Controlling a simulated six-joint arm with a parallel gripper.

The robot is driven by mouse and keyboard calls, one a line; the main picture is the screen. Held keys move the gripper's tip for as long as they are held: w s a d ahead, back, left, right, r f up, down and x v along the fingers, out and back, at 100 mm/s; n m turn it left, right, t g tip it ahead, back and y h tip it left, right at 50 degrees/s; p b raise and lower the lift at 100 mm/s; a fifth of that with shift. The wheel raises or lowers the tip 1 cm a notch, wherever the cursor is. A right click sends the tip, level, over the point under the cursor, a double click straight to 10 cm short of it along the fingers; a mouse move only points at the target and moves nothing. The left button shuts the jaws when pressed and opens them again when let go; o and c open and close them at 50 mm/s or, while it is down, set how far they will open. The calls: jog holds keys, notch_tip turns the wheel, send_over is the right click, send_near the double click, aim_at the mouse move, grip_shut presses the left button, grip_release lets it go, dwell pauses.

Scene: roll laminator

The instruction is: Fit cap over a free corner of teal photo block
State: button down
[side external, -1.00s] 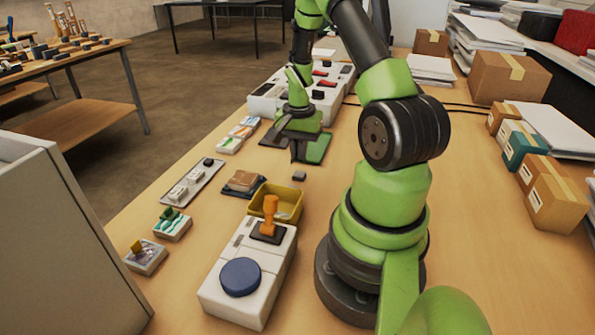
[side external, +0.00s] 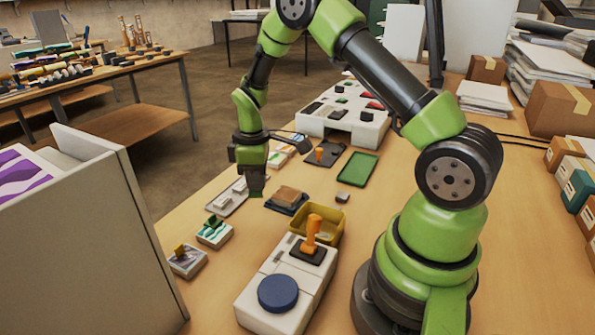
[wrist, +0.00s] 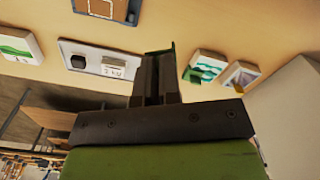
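The teal photo block (side external: 214,232) lies on the table at left, a white tile with a teal wave picture. A dark green cap sits on one of its corners. It also shows in the wrist view (wrist: 207,67), right of my fingers. My gripper (side external: 256,186) points down above the table, behind and to the right of the block in the side view. In the wrist view my fingers (wrist: 157,75) are close together, with a small dark green piece (wrist: 162,48), seemingly a cap, at their tips. Its lower part is hidden by the fingers.
A grey photo block (side external: 187,261) with a yellowish cap lies next to the teal one. A pale tray (side external: 222,208) with small pieces is near my gripper. A yellow bin (side external: 328,226), a white device with a blue knob (side external: 278,293) and a grey panel (side external: 120,215) stand nearby.

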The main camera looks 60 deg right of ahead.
aim_at(215, 238)
jog(key=w+a+n, duration=0.1)
jog(key=a+n, duration=0.2)
jog(key=n, duration=0.1)
jog(key=w+a+r+n, duration=0.1)
jog(key=a+n, duration=0.3)
jog(key=w+a+n, duration=0.1)
jog(key=a+n, duration=0.3)
jog(key=shift+a+r, duration=0.1)
jog(key=shift+r, duration=0.1)
jog(key=shift+a+f, duration=0.1)
jog(key=shift+f, duration=2.95)
jog(key=shift+f, duration=0.35)
jog(key=c, duration=1.6)
grip_release()
jog(key=shift+r, duration=0.2)
jog(key=shift+r, duration=1.35)
